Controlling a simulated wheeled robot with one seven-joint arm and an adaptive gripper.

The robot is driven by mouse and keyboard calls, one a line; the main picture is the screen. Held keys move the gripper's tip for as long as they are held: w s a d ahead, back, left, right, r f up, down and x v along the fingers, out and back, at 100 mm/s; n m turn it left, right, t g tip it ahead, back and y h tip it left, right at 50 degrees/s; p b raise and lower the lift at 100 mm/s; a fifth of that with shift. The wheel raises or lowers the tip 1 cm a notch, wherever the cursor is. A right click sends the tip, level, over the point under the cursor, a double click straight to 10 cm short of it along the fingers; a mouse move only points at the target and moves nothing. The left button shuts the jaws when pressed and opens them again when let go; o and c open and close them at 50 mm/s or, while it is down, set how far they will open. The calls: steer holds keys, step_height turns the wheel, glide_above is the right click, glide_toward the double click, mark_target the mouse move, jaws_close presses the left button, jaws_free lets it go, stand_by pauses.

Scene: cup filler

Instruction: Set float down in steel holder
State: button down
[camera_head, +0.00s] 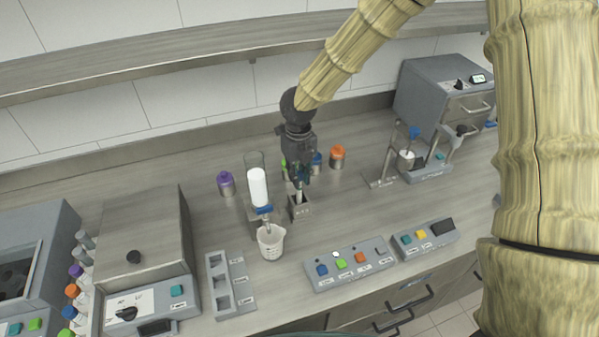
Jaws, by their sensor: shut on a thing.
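My gripper (300,176) points down near the middle of the worktop, shut on a small slim item, which I take to be the float (299,193). Only the item's lower part shows, pale and narrow; the fingers hide the rest. Directly below is a small square steel holder (301,211) with a dark opening on top. The item's lower end is at or just inside this opening; I cannot tell whether it touches the bottom.
A filler with a white cylinder (258,187) and blue valve stands close left, over a clear beaker (271,241). Purple- (226,184) and orange-capped (337,157) containers stand near the back. A button panel (349,263) lies in front; bare worktop separates it from the holder.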

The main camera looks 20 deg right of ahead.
steer(key=shift+f, duration=0.1)
steer(key=c, duration=1.4)
jaws_free()
steer(key=shift+o, duration=0.2)
step_height(320, 180, up, 12)
steer(key=b, duration=0.3)
steer(key=shift+r, duration=0.2)
